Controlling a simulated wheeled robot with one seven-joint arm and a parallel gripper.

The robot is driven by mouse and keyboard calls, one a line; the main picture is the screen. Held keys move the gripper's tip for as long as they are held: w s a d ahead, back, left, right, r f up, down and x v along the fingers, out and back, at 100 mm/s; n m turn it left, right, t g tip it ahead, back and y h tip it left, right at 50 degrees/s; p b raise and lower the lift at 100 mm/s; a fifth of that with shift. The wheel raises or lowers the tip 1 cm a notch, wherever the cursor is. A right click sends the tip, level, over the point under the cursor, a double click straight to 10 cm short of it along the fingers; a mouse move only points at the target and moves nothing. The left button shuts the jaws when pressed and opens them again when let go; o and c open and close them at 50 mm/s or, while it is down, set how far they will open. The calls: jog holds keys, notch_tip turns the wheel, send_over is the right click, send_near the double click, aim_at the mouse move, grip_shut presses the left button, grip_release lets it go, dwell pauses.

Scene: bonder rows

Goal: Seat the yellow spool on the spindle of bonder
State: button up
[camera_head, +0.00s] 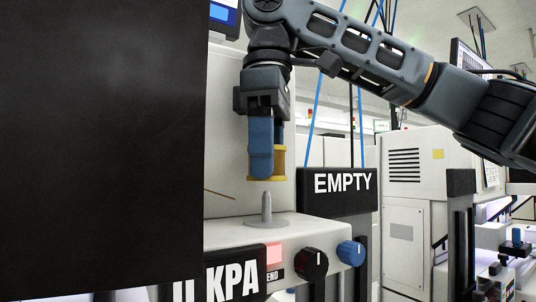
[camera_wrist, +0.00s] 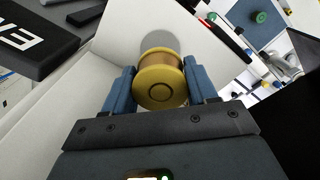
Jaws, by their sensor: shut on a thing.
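The yellow spool (camera_head: 281,164) hangs upright in my gripper (camera_head: 262,165) in the head view, partly hidden behind a blue finger. In the wrist view, the yellow spool (camera_wrist: 160,82) sits between both blue fingers of my gripper (camera_wrist: 160,90). The gripper is shut on it. The grey spindle (camera_head: 266,208) stands upright on the white bonder (camera_head: 230,231), below the spool and slightly to its left in the head view. A gap shows between the spool's lower flange and the spindle tip. The spindle cannot be made out in the wrist view.
A black panel (camera_head: 100,150) fills the left of the head view. A black knob (camera_head: 311,264) and a blue knob (camera_head: 350,252) stick out from the bonder's front. A white wall stands behind the spindle.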

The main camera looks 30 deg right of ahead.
aim_at(268, 194)
jog(key=shift+f, duration=1.6)
jog(key=shift+f, duration=0.45)
dwell(0.9)
jog(key=shift+f, duration=0.35)
jog(key=shift+f, duration=0.3)
jog(key=o, duration=1.3)
jog(key=shift+r, duration=0.1)
